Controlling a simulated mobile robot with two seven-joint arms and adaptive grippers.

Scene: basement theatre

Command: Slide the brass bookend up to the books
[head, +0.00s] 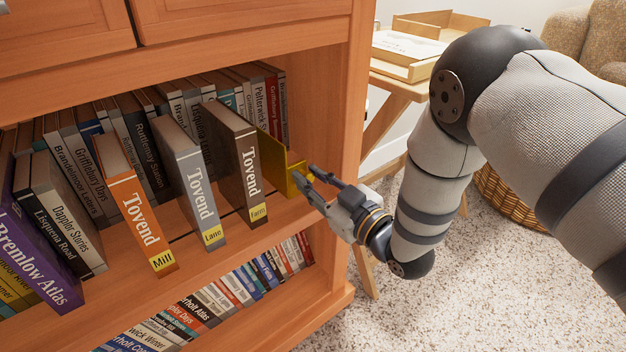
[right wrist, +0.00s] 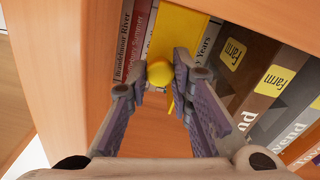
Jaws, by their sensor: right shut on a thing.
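The brass bookend (head: 274,161) stands upright on the upper open shelf, right of the front row of books. My right gripper (head: 304,175) reaches in from the right and is shut on its round knob. In the right wrist view the yellow knob (right wrist: 160,72) sits between the two fingertips (right wrist: 163,80), with the plate (right wrist: 178,28) behind it. The nearest book is the brown Tovend Farm book (head: 236,158), left of the bookend; a narrow gap seems to lie between them. The grey Lane book (head: 188,180) and orange Mill book (head: 137,215) stand further left. My left gripper is out of view.
A back row of books (head: 180,100) stands behind the front row. The cabinet's right side wall (head: 345,130) is close to my right gripper. A lower shelf holds more books (head: 215,300). A wooden side table (head: 400,85) and a wicker basket (head: 505,200) are on the right.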

